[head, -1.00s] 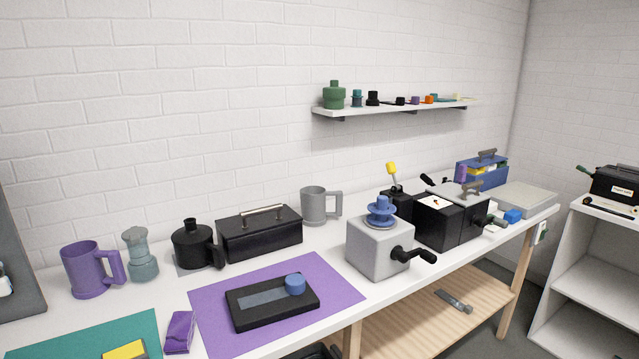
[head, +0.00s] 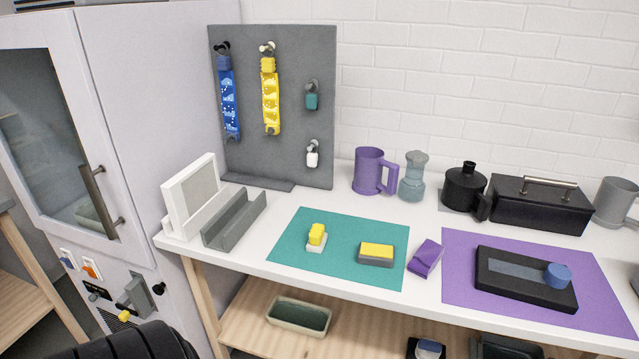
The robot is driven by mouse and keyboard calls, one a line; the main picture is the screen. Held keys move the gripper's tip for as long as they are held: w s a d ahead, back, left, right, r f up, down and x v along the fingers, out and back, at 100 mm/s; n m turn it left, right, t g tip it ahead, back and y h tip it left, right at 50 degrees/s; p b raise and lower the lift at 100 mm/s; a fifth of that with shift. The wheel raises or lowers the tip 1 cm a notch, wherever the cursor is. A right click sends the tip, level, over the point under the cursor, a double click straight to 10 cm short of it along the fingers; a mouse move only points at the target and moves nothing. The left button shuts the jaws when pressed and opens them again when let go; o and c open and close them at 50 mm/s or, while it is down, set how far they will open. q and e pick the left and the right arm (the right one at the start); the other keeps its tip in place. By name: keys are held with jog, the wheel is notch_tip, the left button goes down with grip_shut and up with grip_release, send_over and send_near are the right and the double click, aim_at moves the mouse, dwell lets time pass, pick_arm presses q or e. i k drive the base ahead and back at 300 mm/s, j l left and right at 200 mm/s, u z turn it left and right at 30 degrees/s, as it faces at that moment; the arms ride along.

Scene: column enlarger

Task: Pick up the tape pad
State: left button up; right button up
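No object is clearly marked as the tape pad. On the teal mat (head: 340,275) in the head view lies a grey block with a yellow top (head: 376,253), which may be it. To its left on the same mat stands a small yellow piece on a white base (head: 316,238). A purple block (head: 427,258) lies on the white table just right of the mat. Nothing is touching these pieces. Neither of my grippers shows in this view.
A grey pegboard (head: 285,120) with hanging straps stands at the back left, with a grey holder (head: 235,220) before it. A purple mug (head: 368,172) and jars stand behind. A black tray (head: 510,285) lies on the purple mat (head: 460,310). A cabinet (head: 140,120) stands left.

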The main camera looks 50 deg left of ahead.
aim_at(317, 242)
jog(key=k+l+u, duration=0.1)
jog(key=u, duration=1.35)
